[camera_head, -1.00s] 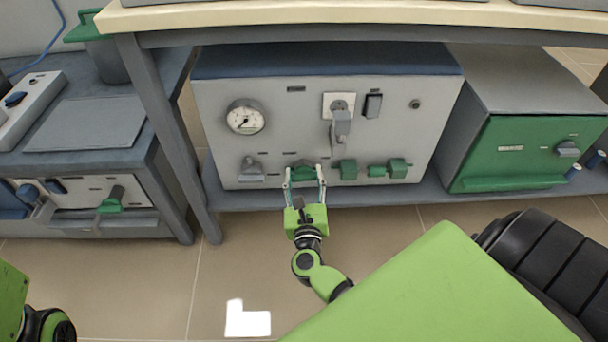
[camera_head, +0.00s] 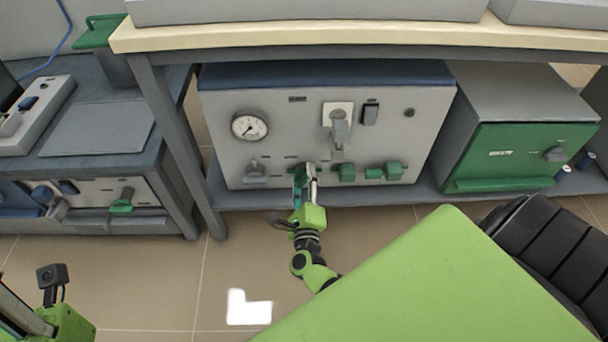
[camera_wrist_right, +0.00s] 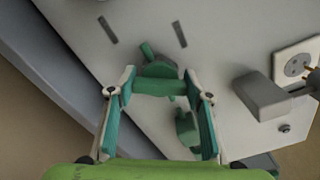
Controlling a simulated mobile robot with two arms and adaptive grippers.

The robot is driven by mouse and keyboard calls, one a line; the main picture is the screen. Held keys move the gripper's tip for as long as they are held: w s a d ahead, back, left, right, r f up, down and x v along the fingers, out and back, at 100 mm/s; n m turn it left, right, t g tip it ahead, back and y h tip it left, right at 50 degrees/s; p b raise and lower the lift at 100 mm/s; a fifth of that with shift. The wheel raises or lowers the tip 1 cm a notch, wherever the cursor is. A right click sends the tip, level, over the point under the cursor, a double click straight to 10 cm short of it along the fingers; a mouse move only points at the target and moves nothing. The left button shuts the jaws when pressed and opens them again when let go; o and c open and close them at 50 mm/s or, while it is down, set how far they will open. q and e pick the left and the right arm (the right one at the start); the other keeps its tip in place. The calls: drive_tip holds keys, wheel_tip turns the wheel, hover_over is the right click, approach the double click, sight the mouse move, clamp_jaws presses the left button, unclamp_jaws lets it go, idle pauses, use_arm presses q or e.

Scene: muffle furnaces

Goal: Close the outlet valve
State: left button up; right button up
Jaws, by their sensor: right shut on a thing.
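The valve knob (camera_wrist_right: 160,82) is green and sits low on the front panel of the grey furnace unit (camera_head: 262,155). My right gripper (camera_head: 306,178) reaches up to it from below. In the right wrist view my right gripper's two fingers (camera_wrist_right: 157,98) stand on either side of the knob, shut on it. In the head view the fingers are nearly in line and hide most of the knob. A label naming the outlet valve is not readable. My left gripper (camera_head: 60,318) shows only partly at the bottom left, and its fingertips cannot be made out.
A table leg (camera_head: 168,140) stands to the left, and a green-fronted box (camera_head: 520,152) to the right.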

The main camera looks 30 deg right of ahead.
drive_tip(key=n+p, duration=0.1)
drive_tip(key=n, duration=0.1)
drive_tip(key=shift+r+n, duration=0.1)
drive_tip(key=shift+n, duration=0.3)
drive_tip(key=shift+a+n+p, duration=0.1)
drive_tip(key=shift+n+p, duration=0.6)
drive_tip(key=shift+n, duration=0.8)
drive_tip(key=shift+f+n, duration=0.2)
drive_tip(key=shift+n, duration=0.1)
drive_tip(key=o, duration=1.1)
drive_tip(key=v, duration=0.7)
drive_tip(key=shift+s+a, duration=0.1)
drive_tip(key=shift+s, duration=0.1)
